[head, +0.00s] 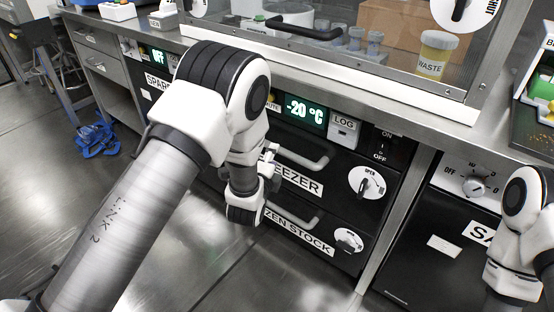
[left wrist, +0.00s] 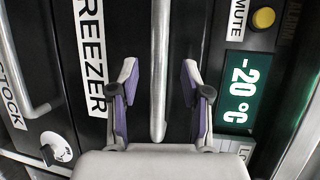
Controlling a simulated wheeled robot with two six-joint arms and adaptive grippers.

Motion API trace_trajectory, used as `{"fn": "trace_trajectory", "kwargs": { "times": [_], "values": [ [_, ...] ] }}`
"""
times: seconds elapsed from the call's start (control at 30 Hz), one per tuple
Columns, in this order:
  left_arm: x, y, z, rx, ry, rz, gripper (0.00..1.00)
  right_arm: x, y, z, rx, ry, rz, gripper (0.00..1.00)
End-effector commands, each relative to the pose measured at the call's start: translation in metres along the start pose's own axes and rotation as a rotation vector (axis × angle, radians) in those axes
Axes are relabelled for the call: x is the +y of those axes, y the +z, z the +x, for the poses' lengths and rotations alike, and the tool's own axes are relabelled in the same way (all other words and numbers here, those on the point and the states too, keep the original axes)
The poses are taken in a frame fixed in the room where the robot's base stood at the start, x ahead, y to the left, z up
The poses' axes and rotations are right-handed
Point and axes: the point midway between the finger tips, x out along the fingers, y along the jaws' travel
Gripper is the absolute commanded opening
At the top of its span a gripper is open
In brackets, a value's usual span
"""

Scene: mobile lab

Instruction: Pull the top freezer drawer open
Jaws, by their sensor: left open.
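The top freezer drawer (head: 330,184) is black, labelled FREEZER, and looks closed, flush with the cabinet. Its grey bar handle (head: 308,160) is partly hidden by my left arm in the head view. In the left wrist view the handle (left wrist: 159,70) runs between the two fingers of my left gripper (left wrist: 158,82). The gripper is open, one finger on each side of the bar, with gaps visible. In the head view the left gripper (head: 268,160) is mostly hidden behind my wrist. A white round dial (head: 367,182) marked OPEN is on the drawer's right. My right gripper is out of view.
Below is the FROZEN STOCK drawer (head: 290,228) with its own handle and dial. Above is a green display (head: 305,111) reading -20 °C. The counter edge (head: 400,117) overhangs the freezer. Bare floor (head: 230,285) lies in front.

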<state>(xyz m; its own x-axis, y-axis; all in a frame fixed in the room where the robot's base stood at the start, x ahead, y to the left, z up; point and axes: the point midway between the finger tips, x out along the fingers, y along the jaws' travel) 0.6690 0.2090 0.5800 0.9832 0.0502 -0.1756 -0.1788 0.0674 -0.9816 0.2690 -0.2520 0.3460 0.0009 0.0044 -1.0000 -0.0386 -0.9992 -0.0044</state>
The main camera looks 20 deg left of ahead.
Motion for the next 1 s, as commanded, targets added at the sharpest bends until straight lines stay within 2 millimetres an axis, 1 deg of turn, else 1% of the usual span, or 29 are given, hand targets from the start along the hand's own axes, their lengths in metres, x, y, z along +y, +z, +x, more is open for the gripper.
{"fn": "trace_trajectory", "kwargs": {
  "times": [0.1,0.2,0.27,0.4,0.57,0.67,0.7,0.73,1.0],
  "values": [
    [0.003,0.0,0.025,0.0,-0.001,-0.003,0.47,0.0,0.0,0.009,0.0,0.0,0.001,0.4],
    [0.003,0.0,0.042,0.0,0.001,-0.003,0.47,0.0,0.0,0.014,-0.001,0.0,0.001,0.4],
    [0.003,0.0,0.05,0.0,0.001,-0.004,0.47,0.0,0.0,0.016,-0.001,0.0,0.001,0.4],
    [0.001,0.0,0.057,0.0,0.003,-0.003,0.47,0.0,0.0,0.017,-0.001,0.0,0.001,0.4],
    [0.001,0.0,0.057,0.0,0.004,-0.003,0.47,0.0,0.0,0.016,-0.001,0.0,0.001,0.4],
    [0.001,0.0,0.056,0.0,0.005,-0.003,0.16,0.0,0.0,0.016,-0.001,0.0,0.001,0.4],
    [0.001,0.0,0.056,0.0,0.005,-0.003,0.01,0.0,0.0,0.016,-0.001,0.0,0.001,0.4],
    [0.001,0.0,0.056,0.0,0.005,-0.003,0.0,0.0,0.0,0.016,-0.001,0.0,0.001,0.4],
    [0.001,0.001,0.056,0.0,0.005,-0.003,0.0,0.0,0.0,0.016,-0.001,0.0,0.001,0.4]
  ]
}}
